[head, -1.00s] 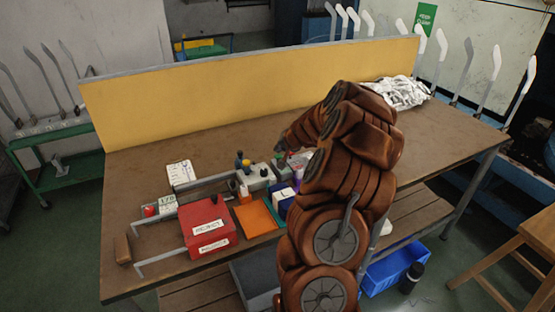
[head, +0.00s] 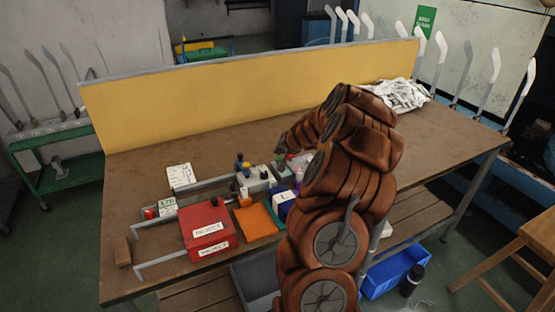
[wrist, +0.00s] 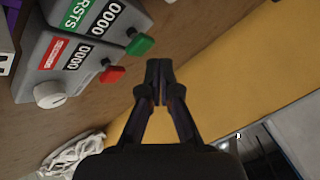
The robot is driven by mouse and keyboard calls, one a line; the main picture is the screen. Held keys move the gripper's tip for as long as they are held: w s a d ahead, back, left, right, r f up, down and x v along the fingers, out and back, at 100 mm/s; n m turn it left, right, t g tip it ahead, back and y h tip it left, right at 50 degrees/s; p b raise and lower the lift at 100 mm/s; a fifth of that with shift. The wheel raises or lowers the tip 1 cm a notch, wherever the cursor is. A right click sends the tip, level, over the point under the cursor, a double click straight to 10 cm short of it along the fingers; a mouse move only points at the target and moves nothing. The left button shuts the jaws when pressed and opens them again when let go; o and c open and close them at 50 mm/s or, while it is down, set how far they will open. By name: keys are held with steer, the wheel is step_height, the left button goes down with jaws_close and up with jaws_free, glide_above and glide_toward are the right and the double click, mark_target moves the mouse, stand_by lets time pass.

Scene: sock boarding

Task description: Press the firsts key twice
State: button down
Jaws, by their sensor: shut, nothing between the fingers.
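A grey counter unit (wrist: 52,50) shows at the upper left of the wrist view, tilted in the picture. Its green label, partly cut off, ends in "RSTS" beside a display reading 0000. A green key (wrist: 140,45) sticks out on that row. Below it, a red-labelled row also reads 0000 and has a red key (wrist: 112,74). My gripper (wrist: 158,66) is shut and empty. Its fingertips show just below and right of the green key; whether they touch it I cannot tell. In the head view my arm hides much of the counter area.
The brown workbench (head: 140,200) has a yellow back panel (head: 250,92). A red reject box (head: 207,228), an orange pad (head: 254,221) and small bottles stand left of my arm. White cloth (head: 398,94) lies at the back right. The bench's middle back is clear.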

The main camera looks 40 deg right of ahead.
mark_target(279, 159)
steer(key=shift+f, duration=0.1)
steer(key=shift+f+b, duration=0.35)
steer(key=shift+b, duration=0.2)
steer(key=shift+f+b, duration=0.55)
steer(key=shift+f, duration=0.1)
stand_by(1.0)
steer(key=shift+r, duration=0.15)
stand_by(0.3)
steer(key=shift+r+p, duration=0.6)
steer(key=shift+r, duration=0.35)
steer(key=shift+r, duration=0.1)
steer(key=shift+r+p, duration=1.45)
steer(key=shift+r, duration=1)
